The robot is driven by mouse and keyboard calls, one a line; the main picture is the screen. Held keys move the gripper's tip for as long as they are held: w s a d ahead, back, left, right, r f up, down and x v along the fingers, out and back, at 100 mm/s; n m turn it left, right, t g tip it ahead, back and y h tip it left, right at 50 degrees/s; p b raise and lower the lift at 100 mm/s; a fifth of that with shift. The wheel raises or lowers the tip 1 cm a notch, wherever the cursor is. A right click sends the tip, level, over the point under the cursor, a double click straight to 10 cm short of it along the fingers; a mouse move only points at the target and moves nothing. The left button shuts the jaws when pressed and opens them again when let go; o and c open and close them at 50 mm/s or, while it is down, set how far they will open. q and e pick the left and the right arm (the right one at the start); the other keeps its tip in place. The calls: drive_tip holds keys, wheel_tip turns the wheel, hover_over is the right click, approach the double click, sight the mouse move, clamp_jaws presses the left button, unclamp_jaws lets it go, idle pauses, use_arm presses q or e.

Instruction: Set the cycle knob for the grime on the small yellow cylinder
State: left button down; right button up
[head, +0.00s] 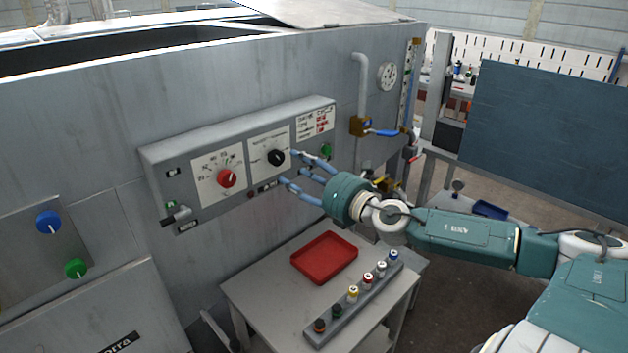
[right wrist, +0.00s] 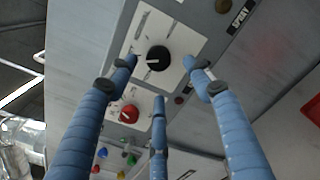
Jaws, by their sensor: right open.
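The black cycle knob (head: 276,157) sits on a white dial plate on the grey control box; its white mark points towards the left side. In the right wrist view the black knob (right wrist: 158,58) lies between the spread fingers. My right gripper (head: 291,168) is open, its blue fingers just in front of the panel at the knob's right, with no clear contact. The small yellow cylinder (head: 352,295) stands in a grey rack (head: 345,318) on the small table; any grime on it is too small to tell. My left gripper is not in view.
A red knob (head: 227,178) with a dial is left of the black one. A red tray (head: 325,258) and several other coloured cylinders are on the table below. A blue-handled valve (head: 381,133) is at the right. Blue (head: 48,222) and green (head: 75,268) knobs are far left.

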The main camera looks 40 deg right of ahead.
drive_tip(key=shift+s+d, duration=0.15)
drive_tip(key=shift+s, duration=2.5)
